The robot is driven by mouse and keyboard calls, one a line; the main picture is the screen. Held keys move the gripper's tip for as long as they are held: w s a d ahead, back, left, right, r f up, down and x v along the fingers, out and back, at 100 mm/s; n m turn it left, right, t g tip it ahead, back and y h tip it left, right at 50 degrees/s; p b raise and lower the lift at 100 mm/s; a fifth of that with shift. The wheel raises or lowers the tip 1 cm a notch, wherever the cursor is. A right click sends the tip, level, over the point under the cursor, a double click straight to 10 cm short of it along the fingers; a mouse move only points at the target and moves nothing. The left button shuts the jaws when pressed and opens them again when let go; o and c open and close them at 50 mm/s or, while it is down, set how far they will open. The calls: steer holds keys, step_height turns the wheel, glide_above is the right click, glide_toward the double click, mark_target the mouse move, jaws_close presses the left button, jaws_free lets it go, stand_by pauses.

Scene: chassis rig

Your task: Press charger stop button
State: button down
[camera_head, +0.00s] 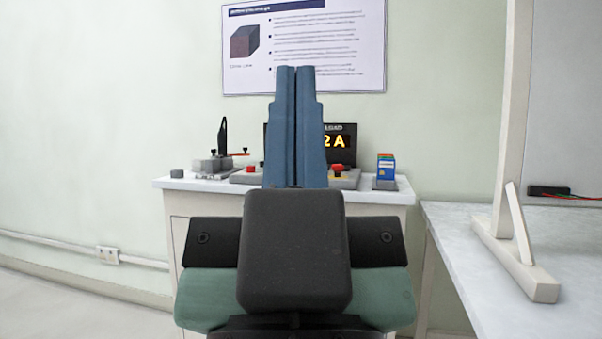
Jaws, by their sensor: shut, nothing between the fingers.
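My gripper (295,70) is shut and empty, its two blue fingers side by side in the middle of the view, with the tips overlapping the poster. Behind the fingers on the white cabinet stands a black display (340,143) with lit yellow characters, of which "2 A" shows. A red knob or button (337,168) shows just right of the fingers, and a smaller red part (253,168) just left. Both sit on a grey base (348,180), partly hidden by my gripper. I cannot tell which one is the charger stop button. No contact with my gripper is visible.
A table with a white upright frame (512,240) stands at right. A poster (345,45) hangs on the wall.

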step_height(320, 180, up, 46)
steer(key=p, duration=4.6)
steer(key=shift+r, duration=0.2)
